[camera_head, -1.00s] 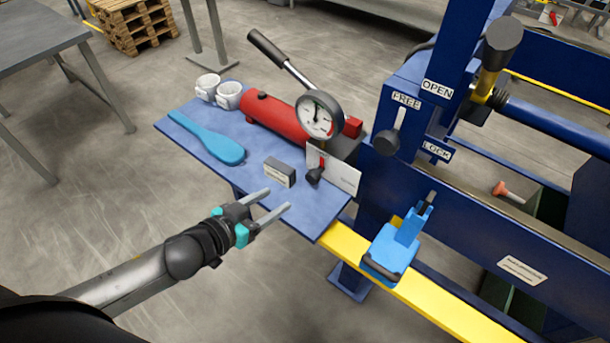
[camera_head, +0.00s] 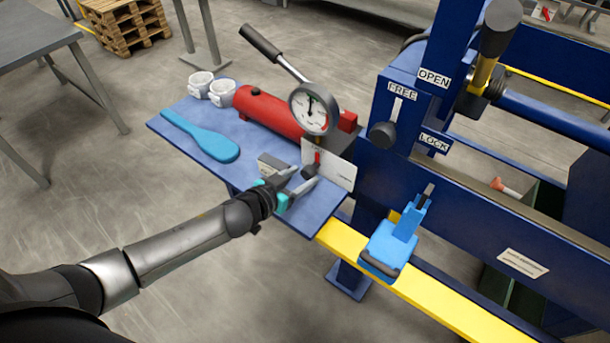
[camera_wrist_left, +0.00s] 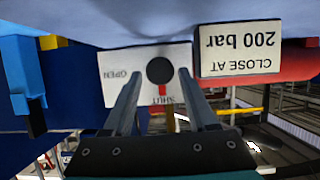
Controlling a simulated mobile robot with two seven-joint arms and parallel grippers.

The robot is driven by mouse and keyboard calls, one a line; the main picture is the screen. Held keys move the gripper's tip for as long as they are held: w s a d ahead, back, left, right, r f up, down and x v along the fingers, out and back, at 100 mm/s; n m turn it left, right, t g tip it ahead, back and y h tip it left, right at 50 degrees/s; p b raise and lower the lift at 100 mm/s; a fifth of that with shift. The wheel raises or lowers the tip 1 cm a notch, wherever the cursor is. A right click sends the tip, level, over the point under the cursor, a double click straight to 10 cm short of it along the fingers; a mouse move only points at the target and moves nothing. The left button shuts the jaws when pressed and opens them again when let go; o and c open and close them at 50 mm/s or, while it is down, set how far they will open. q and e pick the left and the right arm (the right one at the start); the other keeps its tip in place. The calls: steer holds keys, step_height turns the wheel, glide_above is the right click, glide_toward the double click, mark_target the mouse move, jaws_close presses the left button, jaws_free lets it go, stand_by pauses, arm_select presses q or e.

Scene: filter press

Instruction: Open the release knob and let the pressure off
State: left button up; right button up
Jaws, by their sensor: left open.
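The release knob (camera_head: 310,169) is small and black, on a white plate (camera_head: 338,172) at the pump's front. In the wrist view, which is upside down, the round knob (camera_wrist_left: 159,70) shows between my fingertips; its red mark lies by the word SHUT, and OPEN is at the side. My left gripper (camera_head: 306,177) is open and empty, its fingers pointing at the knob. I cannot tell whether they touch it. The red pump (camera_head: 268,112) carries a round gauge (camera_head: 313,104) with its needle pointing roughly up. My right gripper is not in view.
A block (camera_head: 272,163) labelled "CLOSE AT 200 bar" in the wrist view stands close beside my gripper. A blue paddle (camera_head: 205,138) and two white cups (camera_head: 222,92) lie further left on the blue shelf (camera_head: 165,123). The blue press frame (camera_head: 400,175) borders the right.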

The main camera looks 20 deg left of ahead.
arm_select(q)
steer(key=shift+x, duration=1.1)
jaws_close()
